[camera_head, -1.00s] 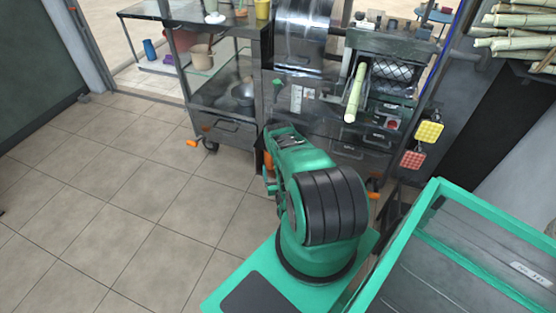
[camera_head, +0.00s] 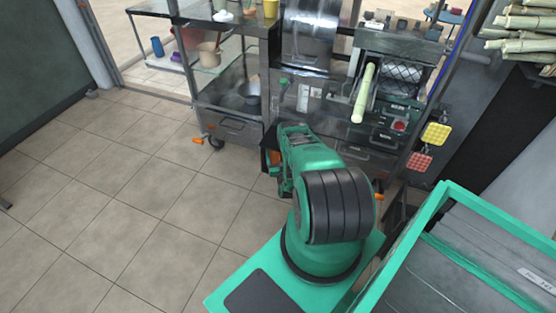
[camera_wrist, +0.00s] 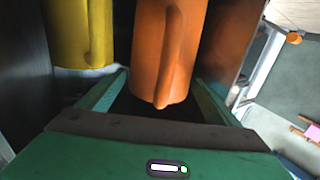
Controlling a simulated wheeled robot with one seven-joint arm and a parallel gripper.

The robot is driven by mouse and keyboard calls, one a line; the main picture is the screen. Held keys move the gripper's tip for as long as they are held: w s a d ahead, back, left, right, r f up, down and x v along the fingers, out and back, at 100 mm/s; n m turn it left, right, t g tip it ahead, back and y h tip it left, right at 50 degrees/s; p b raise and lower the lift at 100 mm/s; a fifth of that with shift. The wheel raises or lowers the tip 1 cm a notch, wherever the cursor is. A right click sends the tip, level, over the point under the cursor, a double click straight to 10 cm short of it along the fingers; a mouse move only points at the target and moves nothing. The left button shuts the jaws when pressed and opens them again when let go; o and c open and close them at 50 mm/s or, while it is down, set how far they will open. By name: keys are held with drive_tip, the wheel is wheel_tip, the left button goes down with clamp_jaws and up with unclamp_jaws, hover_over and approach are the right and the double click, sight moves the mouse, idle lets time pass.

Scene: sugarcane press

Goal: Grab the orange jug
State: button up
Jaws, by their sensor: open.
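The orange jug (camera_wrist: 172,50) fills the upper middle of the wrist view, its handle ridge facing the camera. My gripper (camera_wrist: 161,80) is open, with one green finger to each side of the jug's lower end. Both fingers look apart from its surface, and nothing is clamped. A yellow jug (camera_wrist: 83,35) stands just left of the orange jug, beyond the left finger. In the head view my arm hides the gripper, and I cannot make out the orange jug there with certainty.
A metal cart (camera_head: 232,128) with shelves stands beside the sugarcane press (camera_head: 395,75), where a cane (camera_head: 364,92) sticks out. A dark wall is close at the left of the wrist view. Tiled floor (camera_head: 120,200) is open to the left.

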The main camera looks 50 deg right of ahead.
drive_tip(key=c, duration=1.2)
drive_tip(key=shift+c, duration=0.2)
